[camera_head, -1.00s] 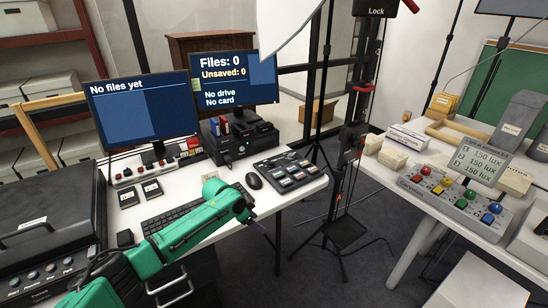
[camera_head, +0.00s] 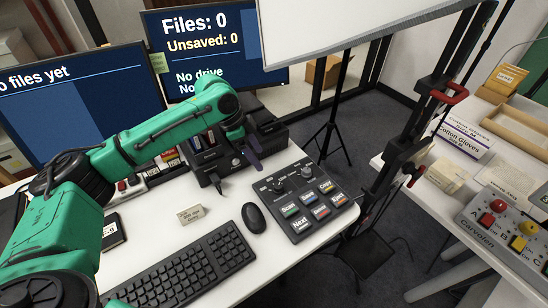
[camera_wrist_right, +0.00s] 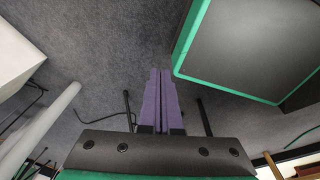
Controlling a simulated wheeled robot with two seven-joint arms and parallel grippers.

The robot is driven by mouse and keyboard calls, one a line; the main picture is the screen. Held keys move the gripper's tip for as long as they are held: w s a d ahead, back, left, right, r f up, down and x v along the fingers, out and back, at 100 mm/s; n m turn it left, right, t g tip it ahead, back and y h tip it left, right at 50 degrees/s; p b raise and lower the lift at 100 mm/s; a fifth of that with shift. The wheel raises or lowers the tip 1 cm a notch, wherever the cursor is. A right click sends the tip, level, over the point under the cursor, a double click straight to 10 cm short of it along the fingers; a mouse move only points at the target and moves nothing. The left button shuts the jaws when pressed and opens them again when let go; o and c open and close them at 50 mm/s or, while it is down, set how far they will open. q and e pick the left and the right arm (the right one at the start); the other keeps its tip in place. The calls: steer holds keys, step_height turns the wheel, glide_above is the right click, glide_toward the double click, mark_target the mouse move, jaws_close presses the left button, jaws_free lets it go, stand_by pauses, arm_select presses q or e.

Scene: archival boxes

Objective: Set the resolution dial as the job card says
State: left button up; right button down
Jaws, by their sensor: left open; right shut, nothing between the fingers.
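A dark control panel (camera_head: 302,203) with two round knobs and several coloured, labelled keys lies on the white desk. The left knob (camera_head: 278,186) and the right knob (camera_head: 306,172) stand along its far edge; their markings are too small to read. My left gripper (camera_head: 253,157), with purple fingers, is open and empty. It appears left of the knobs and apart from them, in front of the black boxes. A small card (camera_head: 190,214) stands on the desk; I cannot tell whether it is the job card. My right gripper (camera_wrist_right: 158,100) is shut and empty above the grey floor.
A mouse (camera_head: 254,217) and keyboard (camera_head: 170,266) lie left of the panel. Black boxes (camera_head: 268,134) stand behind it by the monitor (camera_head: 215,45). A black stand (camera_head: 400,150) rises right of the desk. A grey button box (camera_head: 505,235) is on the right table.

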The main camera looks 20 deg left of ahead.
arm_select(q)
glide_toward(278, 186)
steer(key=x, duration=0.8)
steer(key=shift+w+f+p, duration=0.1)
steer(key=shift+f+p, duration=0.05)
steer(key=shift+p, duration=0.25)
steer(key=shift+f, duration=0.15)
steer(key=shift+c, duration=1.2)
jaws_close()
arm_select(e)
steer(key=shift+s+d+r, duration=0.1)
steer(key=shift+s+r, duration=0.35)
steer(key=shift+s, duration=0.25)
